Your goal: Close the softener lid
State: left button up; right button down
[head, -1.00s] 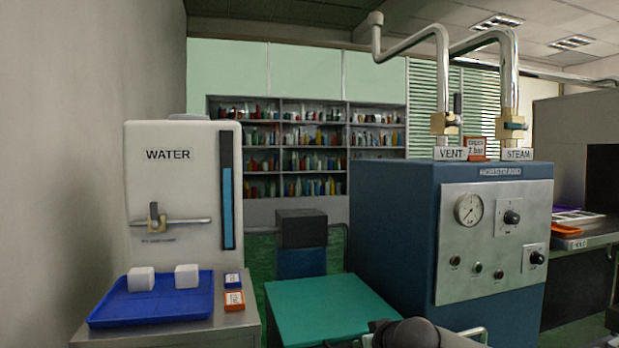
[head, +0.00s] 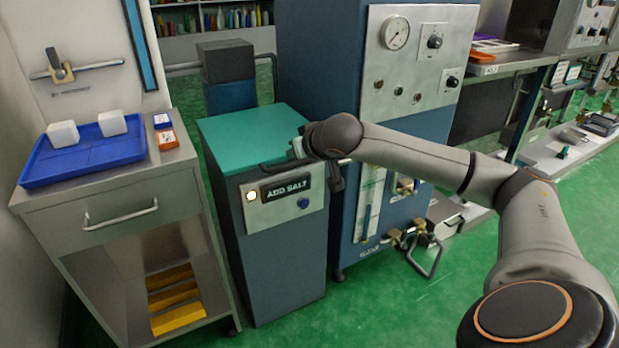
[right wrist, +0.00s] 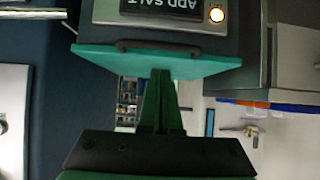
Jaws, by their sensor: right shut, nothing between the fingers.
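The softener is a dark blue cabinet (head: 275,255) with a teal lid (head: 243,132) on top, in the middle of the head view. The lid looks flat on the cabinet, with a dark handle at its front edge. The front panel reads ADD SALT (head: 286,188) beside a lit lamp (head: 251,195). My right gripper (head: 298,148) is at the lid's right front part, partly hidden by my wrist. In the right wrist view, upside down, my shut, empty fingers (right wrist: 161,76) overlap the lid (right wrist: 205,64); contact cannot be told. My left gripper is not in view.
A steel cart (head: 110,185) with a blue tray (head: 95,150), white blocks and small boxes stands left of the softener. A tall blue boiler cabinet (head: 320,75) with gauge and knobs stands behind and to the right. The green floor is open at front right.

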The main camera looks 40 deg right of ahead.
jog(key=s+a+f+b, duration=0.1)
jog(key=s+a+f, duration=0.1)
jog(key=s+f, duration=0.3)
jog(key=shift+s, duration=1.75)
